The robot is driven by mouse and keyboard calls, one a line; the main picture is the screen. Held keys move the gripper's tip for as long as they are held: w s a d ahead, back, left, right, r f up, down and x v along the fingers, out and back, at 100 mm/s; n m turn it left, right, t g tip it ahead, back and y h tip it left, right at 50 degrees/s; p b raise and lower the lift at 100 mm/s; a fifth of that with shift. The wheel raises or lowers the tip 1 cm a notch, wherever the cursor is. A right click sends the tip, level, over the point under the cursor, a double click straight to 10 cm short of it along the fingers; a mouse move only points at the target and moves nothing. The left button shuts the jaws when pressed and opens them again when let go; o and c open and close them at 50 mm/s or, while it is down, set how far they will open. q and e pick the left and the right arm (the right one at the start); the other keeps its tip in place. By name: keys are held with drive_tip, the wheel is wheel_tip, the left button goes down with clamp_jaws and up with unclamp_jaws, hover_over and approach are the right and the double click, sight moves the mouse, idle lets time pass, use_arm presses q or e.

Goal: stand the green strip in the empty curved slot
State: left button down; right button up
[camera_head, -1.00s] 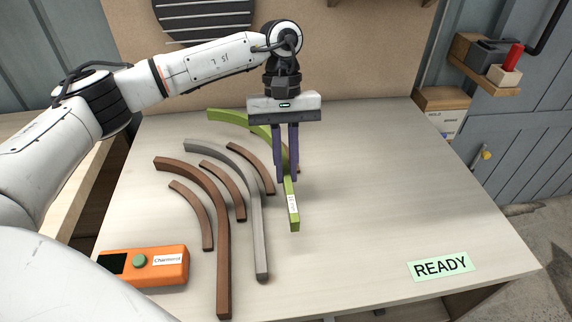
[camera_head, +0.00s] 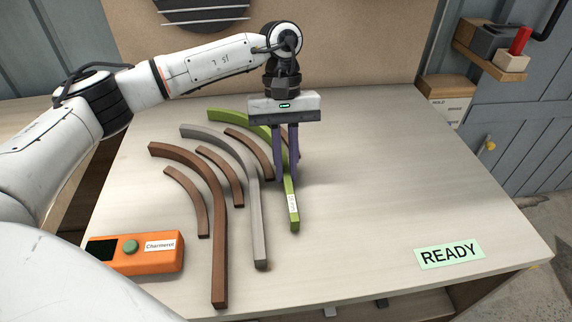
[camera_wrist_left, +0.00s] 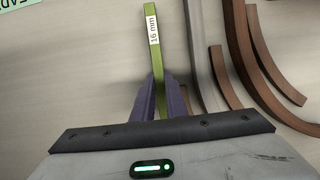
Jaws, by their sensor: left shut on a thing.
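The green strip (camera_head: 240,118) is long and curved, with a straight near end that carries a white label. In the left wrist view that labelled end (camera_wrist_left: 153,22) reads 16 mm. My left gripper (camera_head: 286,182) points straight down and is shut on the strip, its purple fingers (camera_wrist_left: 160,88) on either side of it. The strip follows the outer side of a grey curved strip (camera_head: 256,205). Short brown curved blocks (camera_head: 248,150) and (camera_head: 294,140) stand on either side of its line. Whether it is above or down between them I cannot tell. My right gripper is out of view.
A long brown curved strip (camera_head: 212,200) and more short brown blocks (camera_head: 220,172) (camera_head: 186,197) stand left of the grey strip. An orange box with a green button (camera_head: 135,250) is at front left. A READY card (camera_head: 450,254) lies at front right. The right tabletop is clear.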

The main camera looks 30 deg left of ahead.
use_arm(q)
drive_tip(key=shift+f, duration=0.15)
drive_tip(key=c, duration=1.7)
unclamp_jaws()
drive_tip(key=v, duration=1)
